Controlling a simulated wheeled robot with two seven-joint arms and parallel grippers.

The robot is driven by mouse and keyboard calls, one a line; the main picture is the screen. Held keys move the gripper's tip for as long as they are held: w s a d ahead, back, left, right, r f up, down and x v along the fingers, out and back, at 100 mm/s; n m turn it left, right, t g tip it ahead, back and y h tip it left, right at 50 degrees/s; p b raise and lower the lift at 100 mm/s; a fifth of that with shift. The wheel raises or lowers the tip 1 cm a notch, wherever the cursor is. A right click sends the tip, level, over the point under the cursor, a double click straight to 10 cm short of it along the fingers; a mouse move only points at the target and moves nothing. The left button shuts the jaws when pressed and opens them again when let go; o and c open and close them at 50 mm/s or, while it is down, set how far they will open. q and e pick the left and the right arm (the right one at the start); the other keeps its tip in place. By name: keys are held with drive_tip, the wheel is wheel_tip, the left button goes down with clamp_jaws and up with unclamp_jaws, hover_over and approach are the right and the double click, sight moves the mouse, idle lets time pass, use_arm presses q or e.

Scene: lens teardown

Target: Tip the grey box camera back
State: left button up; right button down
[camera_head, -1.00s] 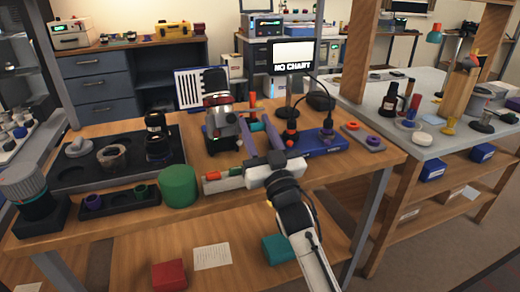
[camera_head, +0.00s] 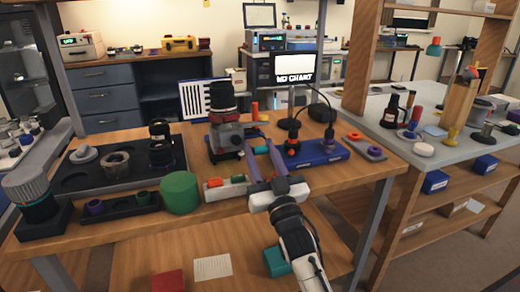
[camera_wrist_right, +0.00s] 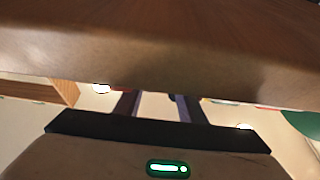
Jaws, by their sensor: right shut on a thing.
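The grey box camera (camera_head: 228,139) stands on the wooden bench in the head view, with a red band and its black lens barrel (camera_head: 222,97) pointing up. My right gripper (camera_head: 262,149) is just right of the camera's body, its fingers spread around a small teal piece. The jaws appear shut on that piece, though the contact is hard to make out. Whether the left finger touches the camera I cannot tell. In the right wrist view the fingers (camera_wrist_right: 158,106) show only in part, behind a brown wooden edge. My left gripper is out of view.
A blue board (camera_head: 320,152) with fittings lies right of my gripper, before a screen (camera_head: 294,68) reading "NO CHART". A green cylinder (camera_head: 180,193) and a small block strip (camera_head: 222,187) stand near the front edge. A dark tray (camera_head: 75,179) lies at left.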

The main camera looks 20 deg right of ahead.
drive_tip(key=shift+d+f, duration=0.35)
drive_tip(key=shift+f, duration=0.05)
drive_tip(key=c, duration=1.3)
unclamp_jaws()
drive_tip(key=shift+d, duration=0.1)
drive_tip(key=shift+c, duration=0.2)
drive_tip(key=shift+a+r, duration=0.2)
drive_tip(key=shift+r, duration=0.1)
wheel_tip(320, 180, up, 9)
drive_tip(key=shift+f+p, duration=0.1)
drive_tip(key=shift+p, duration=1.05)
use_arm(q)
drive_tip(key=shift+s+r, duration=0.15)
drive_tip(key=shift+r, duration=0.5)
use_arm(e)
drive_tip(key=shift+r, duration=0.55)
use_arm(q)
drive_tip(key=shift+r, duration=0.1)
use_arm(e)
drive_tip(key=shift+f, duration=0.1)
